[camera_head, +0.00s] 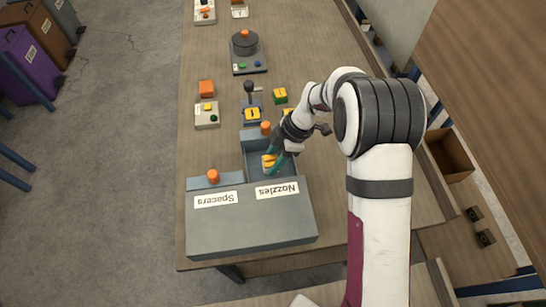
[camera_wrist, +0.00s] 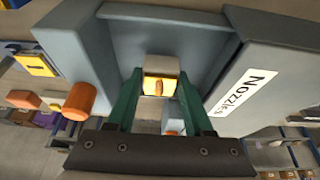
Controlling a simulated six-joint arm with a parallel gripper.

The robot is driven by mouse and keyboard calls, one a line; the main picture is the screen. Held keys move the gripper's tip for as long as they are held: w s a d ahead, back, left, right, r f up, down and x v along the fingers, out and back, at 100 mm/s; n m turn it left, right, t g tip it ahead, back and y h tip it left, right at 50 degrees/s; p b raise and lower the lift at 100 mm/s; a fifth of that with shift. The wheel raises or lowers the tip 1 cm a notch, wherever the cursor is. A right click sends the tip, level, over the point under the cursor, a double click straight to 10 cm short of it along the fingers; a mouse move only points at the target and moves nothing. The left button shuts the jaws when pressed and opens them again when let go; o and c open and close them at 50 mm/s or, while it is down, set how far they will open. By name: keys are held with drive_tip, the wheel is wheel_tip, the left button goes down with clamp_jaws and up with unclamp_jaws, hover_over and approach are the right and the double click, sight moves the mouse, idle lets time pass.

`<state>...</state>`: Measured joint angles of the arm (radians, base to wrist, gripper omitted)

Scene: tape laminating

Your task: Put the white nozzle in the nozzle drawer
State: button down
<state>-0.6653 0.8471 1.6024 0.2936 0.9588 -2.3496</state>
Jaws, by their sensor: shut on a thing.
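The drawer labelled Nozzles (camera_head: 256,146) is pulled out of the grey cabinet (camera_head: 250,232); its walls also surround my fingers in the wrist view (camera_wrist: 206,38). My gripper (camera_head: 271,165) reaches down into this drawer. Its green fingers (camera_wrist: 161,75) are shut on a small pale block with a yellow face, which I take to be the white nozzle (camera_wrist: 162,66). In the head view the nozzle's yellow part (camera_head: 269,159) shows beside the fingers, inside the drawer walls. I cannot tell whether it touches the drawer floor.
The Spacers drawer, with an orange knob (camera_head: 213,176), is shut beside the open one. The open drawer has its own orange knob (camera_head: 265,128). A grey button box (camera_head: 207,115), an orange block (camera_head: 206,88) and a black-topped device (camera_head: 246,50) stand farther along the table.

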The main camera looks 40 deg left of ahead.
drive_tip(key=shift+f, duration=0.75)
idle(0.7)
drive_tip(key=shift+c, duration=1)
unclamp_jaws()
drive_tip(key=shift+r, duration=0.1)
drive_tip(key=v, duration=1.5)
drive_tip(key=shift+d+r, duration=0.15)
drive_tip(key=shift+r, duration=0.2)
drive_tip(key=shift+w, duration=0.1)
